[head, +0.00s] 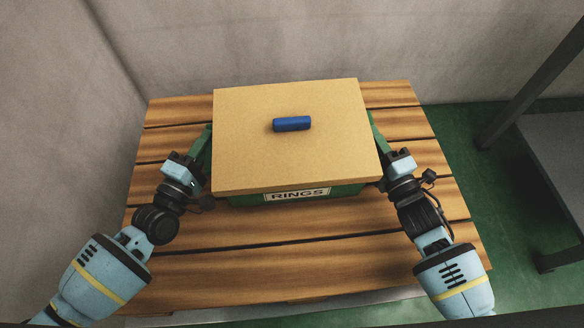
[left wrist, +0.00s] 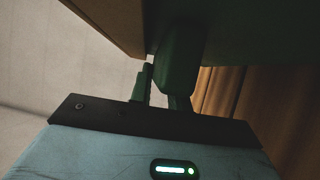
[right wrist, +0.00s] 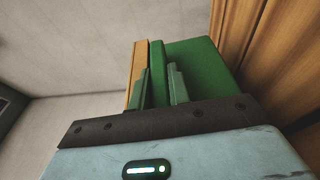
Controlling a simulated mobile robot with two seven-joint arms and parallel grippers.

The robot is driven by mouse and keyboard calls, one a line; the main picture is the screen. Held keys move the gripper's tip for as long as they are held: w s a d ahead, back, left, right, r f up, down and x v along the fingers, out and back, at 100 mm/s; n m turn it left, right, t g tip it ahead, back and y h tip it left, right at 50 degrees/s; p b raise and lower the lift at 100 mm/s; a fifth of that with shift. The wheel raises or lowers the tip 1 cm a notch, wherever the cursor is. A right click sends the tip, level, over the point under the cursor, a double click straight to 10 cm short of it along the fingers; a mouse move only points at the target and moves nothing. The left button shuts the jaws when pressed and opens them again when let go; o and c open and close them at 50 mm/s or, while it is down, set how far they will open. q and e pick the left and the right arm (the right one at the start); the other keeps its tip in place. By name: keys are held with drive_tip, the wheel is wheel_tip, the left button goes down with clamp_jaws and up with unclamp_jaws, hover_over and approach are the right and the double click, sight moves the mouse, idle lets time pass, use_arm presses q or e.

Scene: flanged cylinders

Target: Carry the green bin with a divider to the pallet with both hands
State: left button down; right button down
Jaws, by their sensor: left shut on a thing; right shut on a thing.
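The green bin (head: 245,200) with a RINGS label (head: 297,194) is over the wooden slatted pallet (head: 270,265). I cannot tell whether it rests on the slats or hangs just above them. A flat tan board covers its top, so the divider and inside are hidden. My left gripper (head: 196,160) is shut on the bin's left side, and my right gripper (head: 388,157) is shut on its right side. The bin's green side also shows between the fingers in the right wrist view (right wrist: 158,75); the left wrist view (left wrist: 180,60) is dark.
A blue cylinder (head: 292,124) lies on the tan board (head: 320,160). Grey walls stand behind and left of the pallet. A dark metal frame with a grey shelf (head: 560,150) stands at the right. Bare slats show in front of the bin, and green floor (head: 470,150) lies right.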

use_arm(q)
drive_tip(key=shift+w+a+f, duration=0.1)
drive_tip(key=shift+f, duration=0.65)
use_arm(e)
drive_tip(key=shift+f, duration=0.7)
use_arm(q)
drive_tip(key=c, duration=1.3)
unclamp_jaws()
drive_tip(key=shift+f, duration=0.1)
drive_tip(key=shift+c, duration=0.2)
use_arm(e)
drive_tip(key=c, duration=1.3)
unclamp_jaws()
drive_tip(key=shift+f, duration=0.15)
drive_tip(key=shift+c, duration=0.2)
use_arm(q)
drive_tip(key=shift+o, duration=1)
drive_tip(key=o, duration=0.7)
drive_tip(key=shift+s, duration=0.2)
drive_tip(key=v, duration=1.1)
drive_tip(key=shift+s+a+f, duration=0.1)
drive_tip(key=shift+s+a, duration=0.05)
drive_tip(key=shift+s, duration=0.2)
